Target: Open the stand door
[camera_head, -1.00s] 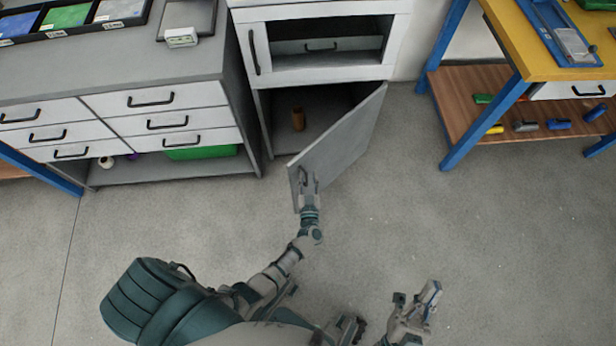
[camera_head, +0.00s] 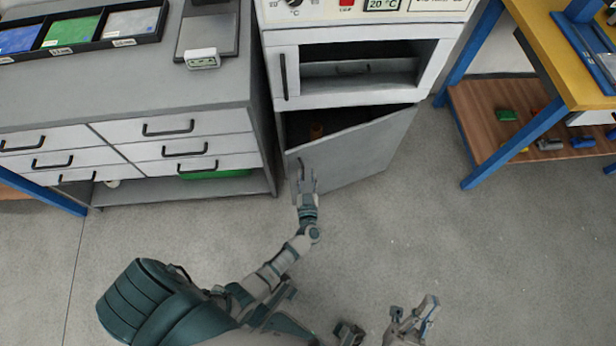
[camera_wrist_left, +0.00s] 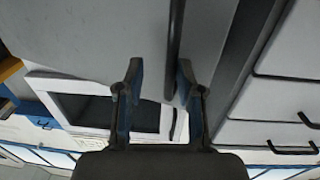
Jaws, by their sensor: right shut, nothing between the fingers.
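The stand door (camera_head: 355,153) is a grey panel below the white oven, hinged on its right side and standing partly open. Its dark handle (camera_wrist_left: 174,45) is near its free left edge. My left gripper (camera_head: 306,178) is at this handle in the head view. In the left wrist view its two fingers (camera_wrist_left: 158,82) are apart; the handle bar lies between them, closer to the right finger. Whether it touches that finger I cannot tell. A small brown-orange object (camera_head: 316,130) inside the stand is partly hidden by the door. My right gripper (camera_head: 414,312) is shut and empty, low over the floor.
The white oven (camera_head: 300,95) sits on the stand. A grey drawer cabinet (camera_head: 255,120) stands close on the left. A yellow-topped bench with blue legs (camera_head: 485,155) is at the right. The floor (camera_head: 440,235) in front of the door is clear.

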